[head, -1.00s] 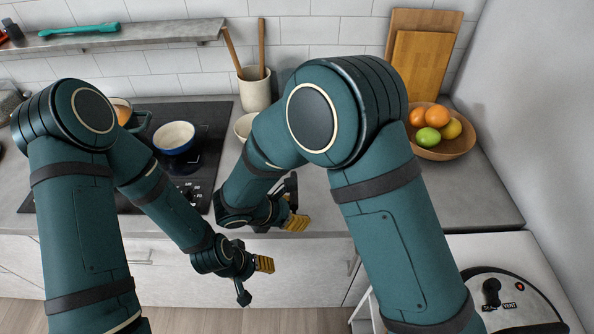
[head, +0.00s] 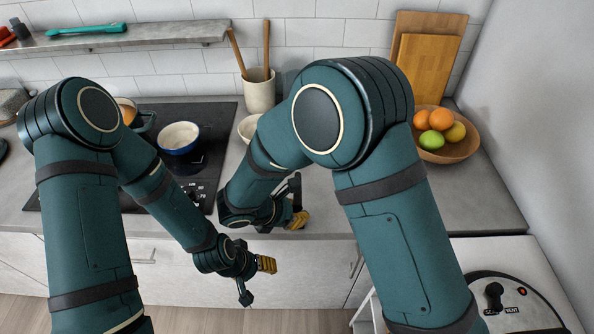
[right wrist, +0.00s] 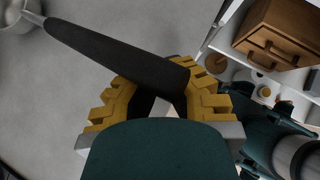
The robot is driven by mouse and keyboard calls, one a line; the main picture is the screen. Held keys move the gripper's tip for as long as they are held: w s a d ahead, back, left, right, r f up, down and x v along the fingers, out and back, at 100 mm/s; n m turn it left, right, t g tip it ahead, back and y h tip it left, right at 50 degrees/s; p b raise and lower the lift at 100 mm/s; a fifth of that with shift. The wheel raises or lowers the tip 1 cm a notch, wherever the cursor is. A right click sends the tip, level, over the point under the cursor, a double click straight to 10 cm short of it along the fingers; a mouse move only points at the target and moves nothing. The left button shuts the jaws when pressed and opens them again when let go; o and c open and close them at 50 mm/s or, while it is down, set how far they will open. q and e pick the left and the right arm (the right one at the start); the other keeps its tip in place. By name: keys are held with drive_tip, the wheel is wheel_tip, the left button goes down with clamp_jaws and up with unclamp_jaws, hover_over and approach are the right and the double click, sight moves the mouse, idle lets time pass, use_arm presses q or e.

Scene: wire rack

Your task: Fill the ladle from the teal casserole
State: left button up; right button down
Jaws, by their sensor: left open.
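The teal casserole (head: 148,123) stands at the back left of the black hob, mostly hidden behind my left arm; something orange shows inside it. The ladle (right wrist: 120,55) lies across the right wrist view, its black handle running to a metal bowl cut off at the top left. My right gripper (right wrist: 160,80) has its yellow fingers at the end of that handle, one on either side; whether they grip it is unclear. In the head view my right gripper (head: 296,210) is over the counter's front edge. My left gripper (head: 255,275) is open and empty, lower, in front of the cabinets.
A blue pot with a cream inside (head: 178,138) stands on the hob (head: 205,135). A cream bowl (head: 249,128), a utensil crock (head: 260,92) and a wooden fruit bowl (head: 462,150) stand along the counter. The counter (head: 335,205) right of my right gripper is clear.

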sight(297, 201)
drive_tip(key=shift+r+p, duration=0.6)
drive_tip(key=shift+r, duration=0.6)
drive_tip(key=shift+r+p, duration=2.05)
drive_tip(key=shift+r, duration=0.9)
drive_tip(key=shift+f, duration=0.1)
